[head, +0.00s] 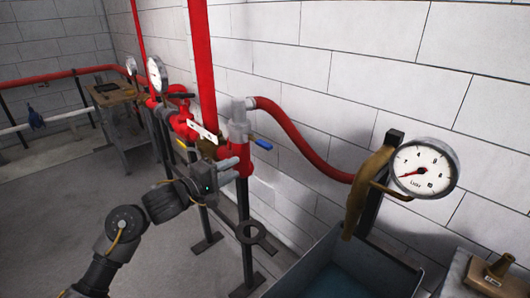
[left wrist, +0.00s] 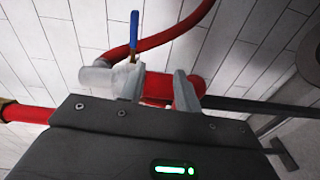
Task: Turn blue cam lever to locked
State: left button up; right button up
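The blue cam lever (head: 263,144) sticks out to the right of the grey coupling (head: 239,120) on the red standpipe, where the red hose begins. In the left wrist view the blue lever (left wrist: 134,32) stands beyond the fingers, upright in the picture. My left gripper (head: 235,170) is in front of the standpipe, below and left of the lever. Its two fingers are apart, with red pipe showing between them in the left wrist view (left wrist: 157,92). The lever is not between the fingers. Whether the fingers touch the pipe cannot be told. My right gripper is not in view.
The red hose (head: 298,135) runs right to a brass nozzle (head: 368,185) beside a gauge (head: 422,168). A grey tank (head: 310,270) stands below. A white lever (head: 203,132) and red valves are close left of the standpipe. The floor at left is clear.

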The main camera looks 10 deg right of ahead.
pick_arm(q)
jog(key=h, duration=0.1)
send_near(262, 147)
jog(key=shift+g, duration=0.3)
jog(key=x, duration=0.5)
jog(key=p+x, duration=0.1)
jog(key=x, duration=0.5)
jog(key=shift+w+r, duration=0.15)
jog(key=shift+r, duration=0.1)
grip_shut()
